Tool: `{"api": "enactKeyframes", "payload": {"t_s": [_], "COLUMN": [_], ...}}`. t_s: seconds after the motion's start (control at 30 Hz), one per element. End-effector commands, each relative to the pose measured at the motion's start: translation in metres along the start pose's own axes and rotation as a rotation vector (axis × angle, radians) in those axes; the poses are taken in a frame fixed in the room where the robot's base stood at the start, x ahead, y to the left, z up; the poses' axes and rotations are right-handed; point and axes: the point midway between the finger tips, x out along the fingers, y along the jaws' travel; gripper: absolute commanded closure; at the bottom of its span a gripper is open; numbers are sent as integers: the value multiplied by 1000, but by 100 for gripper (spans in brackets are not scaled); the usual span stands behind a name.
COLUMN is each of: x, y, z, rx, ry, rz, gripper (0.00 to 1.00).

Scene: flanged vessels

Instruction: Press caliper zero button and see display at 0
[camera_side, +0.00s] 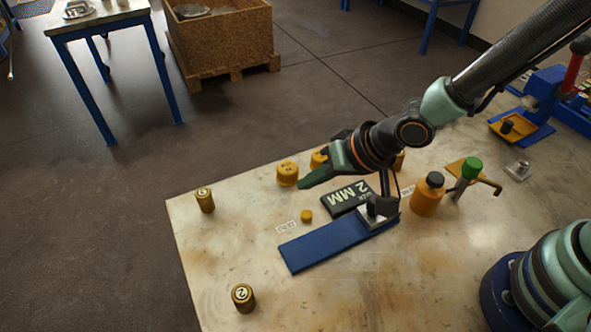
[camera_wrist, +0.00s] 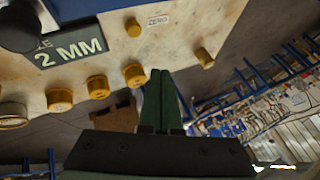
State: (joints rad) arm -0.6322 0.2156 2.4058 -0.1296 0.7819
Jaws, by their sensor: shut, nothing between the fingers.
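A dark panel (camera_side: 349,196) with white "2 MM" lettering lies on the bench; it also shows in the wrist view (camera_wrist: 70,50), where smaller letters beside it are partly cut off. A blue bar (camera_side: 325,245) with a grey block (camera_side: 376,217) lies in front of it. A small yellow round button (camera_side: 307,216) stands near a white label, which reads "ZERO" in the wrist view (camera_wrist: 157,20). That view also shows the button (camera_wrist: 133,27). My gripper (camera_side: 303,184) is shut and empty, above the bench beyond the button and apart from it; its fingertips show in the wrist view (camera_wrist: 160,73).
Several brass weights (camera_side: 288,173) stand behind the panel. Numbered brass cylinders stand at the left (camera_side: 205,200) and front (camera_side: 243,297). An orange bottle (camera_side: 427,197) and a green-topped post (camera_side: 470,168) stand right of the panel. The bench's front left is mostly clear.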

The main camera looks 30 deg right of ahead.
Motion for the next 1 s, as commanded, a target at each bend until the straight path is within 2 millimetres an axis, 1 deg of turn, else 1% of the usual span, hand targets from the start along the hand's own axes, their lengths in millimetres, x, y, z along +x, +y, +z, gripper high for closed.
{"api": "enactKeyframes", "payload": {"t_s": [0.03,0.2,0.43,0.63,1.0], "x": [6,24,42,48,48], "y": [5,14,23,26,26], "z": [5,14,23,26,26], "rx": [0,0,0,0,0], "ry": [-5,-4,-2,0,0], "rz": [5,4,2,0,0], "gripper": [100,100,100,100,100]}}
